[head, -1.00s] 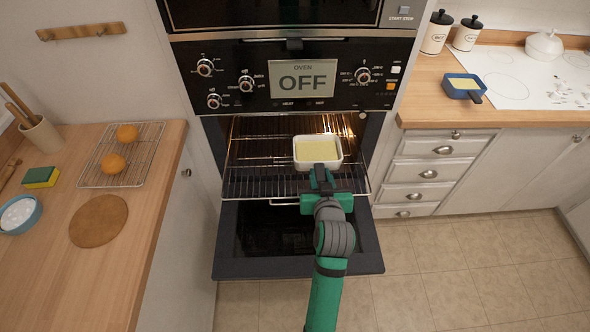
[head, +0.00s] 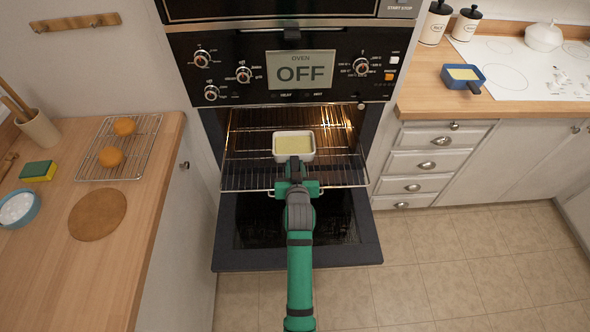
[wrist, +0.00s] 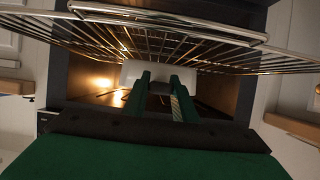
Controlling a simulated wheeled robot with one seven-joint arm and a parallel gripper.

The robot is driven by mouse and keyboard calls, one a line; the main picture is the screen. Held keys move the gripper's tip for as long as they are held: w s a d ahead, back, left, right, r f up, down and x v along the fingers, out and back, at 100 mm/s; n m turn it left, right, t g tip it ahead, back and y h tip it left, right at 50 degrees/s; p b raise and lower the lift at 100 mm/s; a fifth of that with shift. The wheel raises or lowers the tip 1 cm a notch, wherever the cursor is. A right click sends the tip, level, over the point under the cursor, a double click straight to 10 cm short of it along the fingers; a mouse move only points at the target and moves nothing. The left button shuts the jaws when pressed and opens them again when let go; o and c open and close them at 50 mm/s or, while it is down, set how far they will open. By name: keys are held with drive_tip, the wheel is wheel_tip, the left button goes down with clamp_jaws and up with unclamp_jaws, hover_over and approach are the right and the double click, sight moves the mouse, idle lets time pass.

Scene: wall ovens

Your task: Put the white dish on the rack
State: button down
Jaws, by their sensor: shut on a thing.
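The white dish (head: 294,134), a small rectangular dish with pale yellow contents, is in the open oven. My gripper (head: 294,162) is shut on its near side. The oven rack (head: 342,172) is a wire shelf pulled partly forward, and the dish is over its middle. I cannot tell whether the dish touches the wires. In the wrist view, which appears upside down, my two green fingers (wrist: 160,88) reach to the white dish (wrist: 158,69). The rack (wrist: 160,20) spans the top of that view.
The oven door (head: 345,252) hangs open below the rack. A blue dish (head: 462,78) stands on the right counter.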

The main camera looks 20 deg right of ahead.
drive_tip(key=shift+f, duration=0.65)
drive_tip(key=shift+f, duration=0.15)
drive_tip(key=c, duration=1.4)
unclamp_jaws()
drive_tip(key=shift+c, duration=0.2)
